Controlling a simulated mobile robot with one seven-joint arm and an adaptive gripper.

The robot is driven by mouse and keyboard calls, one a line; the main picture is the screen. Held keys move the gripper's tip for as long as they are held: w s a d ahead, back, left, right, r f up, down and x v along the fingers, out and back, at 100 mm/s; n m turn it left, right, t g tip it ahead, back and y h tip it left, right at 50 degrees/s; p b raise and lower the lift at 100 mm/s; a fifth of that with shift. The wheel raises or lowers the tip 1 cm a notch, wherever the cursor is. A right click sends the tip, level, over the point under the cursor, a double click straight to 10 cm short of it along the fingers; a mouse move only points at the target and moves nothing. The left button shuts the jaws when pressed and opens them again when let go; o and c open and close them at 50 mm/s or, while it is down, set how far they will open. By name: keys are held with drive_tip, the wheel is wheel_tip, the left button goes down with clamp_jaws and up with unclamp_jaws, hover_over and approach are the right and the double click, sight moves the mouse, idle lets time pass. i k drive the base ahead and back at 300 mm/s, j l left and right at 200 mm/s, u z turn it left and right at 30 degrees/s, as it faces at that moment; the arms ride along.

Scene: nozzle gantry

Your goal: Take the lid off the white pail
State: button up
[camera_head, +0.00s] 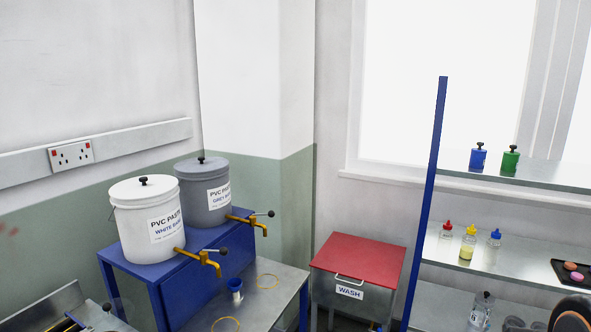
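The white pail (150,232) stands upright on a blue stand at the left, labelled "PVC PASTE WHITE BASE". Its white lid (125,190) sits on top with a black knob (143,180) in the middle. A brass tap with a dark handle (203,260) sticks out low on the pail's right side. A thin wire handle hangs at its left side. My gripper is not clearly seen in this view, so I cannot tell where it is relative to the pail.
A grey pail (205,200) with its own knobbed lid stands close behind right. A red-topped WASH bin (358,262) and a blue-posted shelf (431,200) stand right. Space above the pails is clear.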

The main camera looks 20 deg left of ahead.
sight(145, 187)
drive_tip(key=i+u, duration=0.2)
drive_tip(key=i, duration=0.35)
drive_tip(key=i+l+u, duration=0.25)
drive_tip(key=i, duration=0.25)
drive_tip(key=i+u, duration=0.5)
drive_tip(key=u, duration=0.2)
drive_tip(key=i+u, duration=0.2)
drive_tip(key=u, duration=0.15)
